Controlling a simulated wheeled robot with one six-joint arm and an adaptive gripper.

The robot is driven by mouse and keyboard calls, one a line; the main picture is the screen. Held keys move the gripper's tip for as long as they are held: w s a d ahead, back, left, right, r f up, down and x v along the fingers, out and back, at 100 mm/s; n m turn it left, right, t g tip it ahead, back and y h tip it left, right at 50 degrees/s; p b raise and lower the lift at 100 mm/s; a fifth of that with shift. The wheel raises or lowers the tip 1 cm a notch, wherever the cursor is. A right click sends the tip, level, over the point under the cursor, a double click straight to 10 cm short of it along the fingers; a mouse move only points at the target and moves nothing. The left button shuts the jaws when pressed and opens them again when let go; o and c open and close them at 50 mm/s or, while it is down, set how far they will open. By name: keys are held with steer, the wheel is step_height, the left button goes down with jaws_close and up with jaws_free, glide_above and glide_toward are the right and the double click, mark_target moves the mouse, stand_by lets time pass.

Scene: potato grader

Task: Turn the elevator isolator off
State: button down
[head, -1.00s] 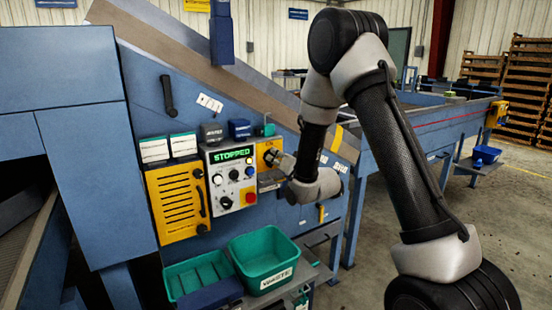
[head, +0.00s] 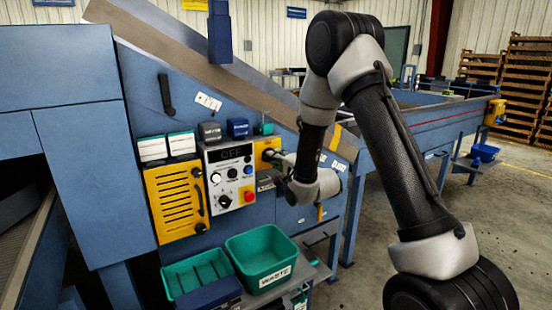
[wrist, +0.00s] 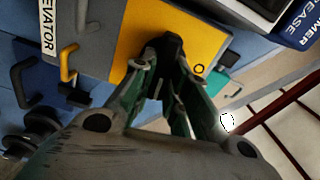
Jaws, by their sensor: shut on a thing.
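The elevator isolator is a yellow plate (head: 266,147) right of the grey control panel, partly hidden behind my gripper. In the wrist view the yellow plate (wrist: 130,45) carries a black handle (wrist: 168,44), next to a label reading "ELEVATOR" (wrist: 47,25). My gripper (head: 272,156) is at the plate, with its fingers closed on the black handle; the fingers also show in the wrist view (wrist: 163,72). The grey control panel (head: 231,174) has a display (head: 232,154) that reads "OFF".
A yellow slotted guard (head: 178,202) with a black handle is left of the panel. A green WASTE bin (head: 262,252) and a green tray (head: 200,273) stand below. A red button (head: 249,196) is close below my gripper. A yellow hooked handle (wrist: 68,62) is left of the isolator.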

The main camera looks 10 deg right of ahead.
steer(key=shift+f+m, duration=0.1)
steer(key=shift+m, duration=0.5)
steer(key=c, duration=1.4)
jaws_free()
steer(key=shift+d, duration=0.1)
steer(key=v, duration=0.7)
steer(key=shift+s, duration=0.25)
